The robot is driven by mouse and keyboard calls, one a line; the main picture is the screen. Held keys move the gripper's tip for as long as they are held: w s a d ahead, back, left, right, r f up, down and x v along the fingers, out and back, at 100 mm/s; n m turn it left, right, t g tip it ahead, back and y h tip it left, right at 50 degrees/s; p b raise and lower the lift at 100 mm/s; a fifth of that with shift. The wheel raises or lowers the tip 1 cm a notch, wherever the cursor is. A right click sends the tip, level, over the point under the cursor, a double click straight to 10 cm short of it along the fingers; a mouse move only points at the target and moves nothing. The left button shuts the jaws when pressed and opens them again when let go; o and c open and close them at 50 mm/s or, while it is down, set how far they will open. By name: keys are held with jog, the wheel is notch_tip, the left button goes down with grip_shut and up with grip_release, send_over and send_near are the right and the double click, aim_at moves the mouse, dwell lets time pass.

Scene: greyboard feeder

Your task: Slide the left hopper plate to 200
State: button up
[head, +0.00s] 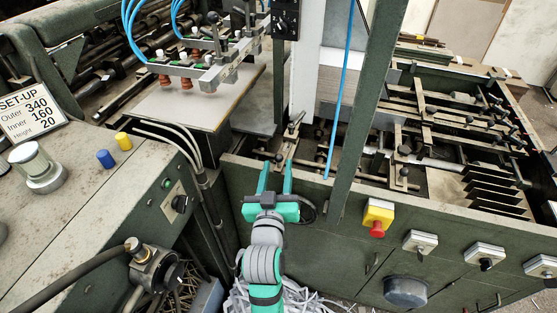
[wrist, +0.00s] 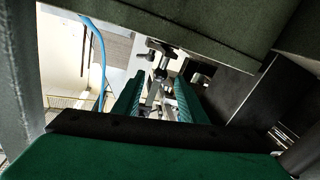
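My gripper (head: 275,168) is at the front edge of the machine's hopper bay, with its two green fingers apart and nothing visible between them in the head view. Just beyond the fingertips is a small metal clamp with a lever (head: 294,127), on a bar running into the bay. In the wrist view the clamp (wrist: 161,56) shows ahead of and between the open fingers (wrist: 150,98), apart from them. A tall pale panel (head: 305,70) stands behind the clamp. I cannot tell which surface is the left hopper plate, and no scale or 200 mark is readable.
A slanted green post (head: 358,130) and a blue hose (head: 340,95) rise right of my gripper. A yellow box with a red button (head: 377,218) is on the front panel. A set-up card (head: 31,108) lies left. Suction cups (head: 163,80) hang above a board (head: 180,105).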

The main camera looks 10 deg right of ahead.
jog(key=v, duration=0.6)
dwell(0.5)
jog(key=s+a+f+n+g+y, duration=0.15)
jog(key=s+a+f+y, duration=0.3)
jog(key=s+f, duration=1.05)
jog(key=s+a+f, duration=0.2)
jog(key=s, duration=1.6)
jog(key=shift+s+a+f, duration=0.2)
jog(key=shift+s+f, duration=0.05)
jog(key=shift+w+m+g+y, duration=0.15)
jog(key=shift+m+g+y, duration=0.1)
